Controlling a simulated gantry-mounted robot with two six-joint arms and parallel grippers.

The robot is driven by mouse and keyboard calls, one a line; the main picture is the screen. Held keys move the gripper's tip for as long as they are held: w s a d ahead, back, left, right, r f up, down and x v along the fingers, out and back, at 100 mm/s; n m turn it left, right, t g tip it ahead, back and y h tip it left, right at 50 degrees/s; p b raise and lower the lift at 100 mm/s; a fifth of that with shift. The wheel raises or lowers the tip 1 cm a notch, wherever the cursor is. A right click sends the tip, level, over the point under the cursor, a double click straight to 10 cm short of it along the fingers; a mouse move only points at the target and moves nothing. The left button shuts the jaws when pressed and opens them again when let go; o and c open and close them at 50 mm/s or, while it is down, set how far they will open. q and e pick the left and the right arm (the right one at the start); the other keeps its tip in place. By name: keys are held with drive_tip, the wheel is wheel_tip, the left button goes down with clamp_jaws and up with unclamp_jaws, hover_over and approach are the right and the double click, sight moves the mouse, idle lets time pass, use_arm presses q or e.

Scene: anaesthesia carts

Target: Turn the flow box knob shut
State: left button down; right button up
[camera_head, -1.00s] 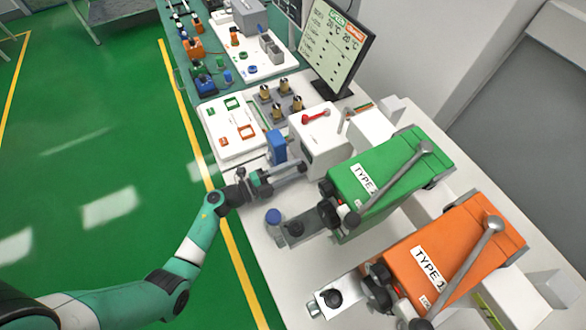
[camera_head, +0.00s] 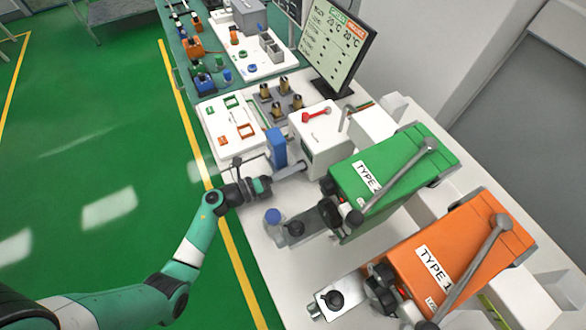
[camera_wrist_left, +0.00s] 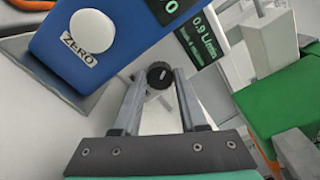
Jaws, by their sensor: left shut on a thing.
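The flow box (camera_head: 322,148) is a white box beside the green TYPE 2 unit. In the left wrist view its dark display (camera_wrist_left: 203,42) reads 0.9 L/min. Its round black knob (camera_wrist_left: 159,74) with a light mark shows between the fingertips of my left gripper (camera_wrist_left: 160,82). The fingers are shut on the knob. In the head view my left gripper (camera_head: 293,169) reaches in from the left to the lower front of the box, and the knob is hidden there. My right gripper is not in view.
A blue device (camera_head: 277,147) with a white ZERO button (camera_wrist_left: 90,31) stands close beside my left gripper. The green unit (camera_head: 393,172) and the orange TYPE 1 unit (camera_head: 450,255) stand to the right. A monitor (camera_head: 338,45) is behind.

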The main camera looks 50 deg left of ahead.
use_arm(q)
drive_tip(key=m+b, duration=0.2)
drive_tip(key=m, duration=0.4)
drive_tip(key=shift+m, duration=0.3)
idle(0.4)
drive_tip(key=shift+c, duration=2.2)
unclamp_jaws()
drive_tip(key=shift+s, duration=0.1)
drive_tip(key=shift+s+a+r, duration=0.1)
drive_tip(key=shift+s, duration=0.25)
drive_tip(key=p+v, duration=0.2)
drive_tip(key=v, duration=0.8)
drive_tip(key=shift+s, duration=0.35)
